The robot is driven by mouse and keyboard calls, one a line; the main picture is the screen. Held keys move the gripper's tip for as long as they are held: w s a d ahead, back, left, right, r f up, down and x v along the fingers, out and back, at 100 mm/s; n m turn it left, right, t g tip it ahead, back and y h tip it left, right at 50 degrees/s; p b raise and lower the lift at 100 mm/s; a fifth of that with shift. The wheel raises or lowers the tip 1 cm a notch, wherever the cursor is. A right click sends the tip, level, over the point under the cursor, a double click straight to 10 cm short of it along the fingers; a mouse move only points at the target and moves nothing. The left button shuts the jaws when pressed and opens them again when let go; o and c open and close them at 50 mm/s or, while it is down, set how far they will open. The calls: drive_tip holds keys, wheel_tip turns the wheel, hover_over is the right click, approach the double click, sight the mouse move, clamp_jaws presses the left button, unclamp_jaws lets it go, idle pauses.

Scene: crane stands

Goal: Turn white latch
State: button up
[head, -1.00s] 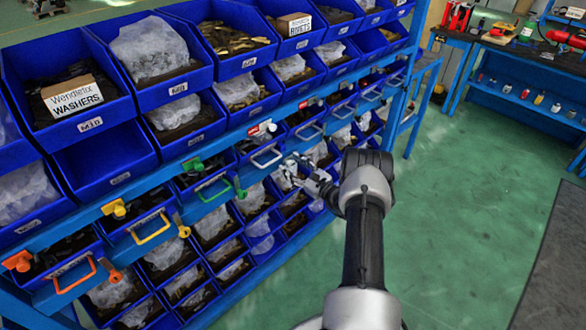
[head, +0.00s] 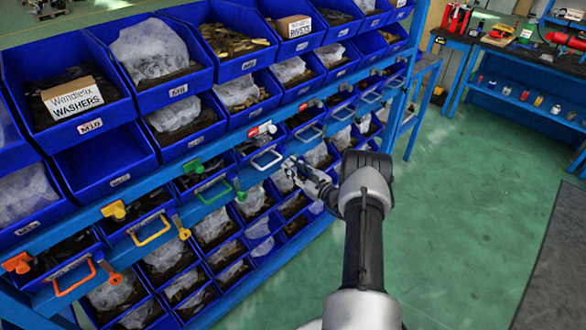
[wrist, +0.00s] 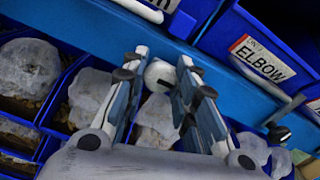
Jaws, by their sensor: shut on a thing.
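The white latch (wrist: 160,74) is a small rounded piece on the blue rail, seen between my two fingertips in the wrist view. My gripper (wrist: 157,70) is shut on it, with one finger on each side; the fingers hide part of it. In the head view my gripper (head: 292,166) is at the rail, just right of and below the white handle (head: 267,160). Part of this handle also shows at the top of the wrist view (wrist: 140,9). In the head view the gripper covers the held latch.
The blue rack holds several bins of parts and bags. Green (head: 214,191), yellow (head: 150,230) and orange (head: 74,278) handles with matching latches line the rail to the left. A bin labelled ELBOW (wrist: 262,60) is near the gripper. The green floor (head: 480,190) at right is open.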

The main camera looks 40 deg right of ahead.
drive_tip(key=shift+f+n+b, duration=0.1)
drive_tip(key=shift+n+b, duration=0.2)
drive_tip(key=shift+n, duration=0.1)
drive_tip(key=n+b, duration=0.2)
drive_tip(key=n, duration=0.2)
drive_tip(key=n+b, duration=0.1)
drive_tip(key=n, duration=0.2)
drive_tip(key=shift+n, duration=0.3)
drive_tip(key=n, duration=0.4)
drive_tip(key=shift+n, duration=2.4)
drive_tip(key=o, duration=1)
drive_tip(key=shift+o, duration=0.2)
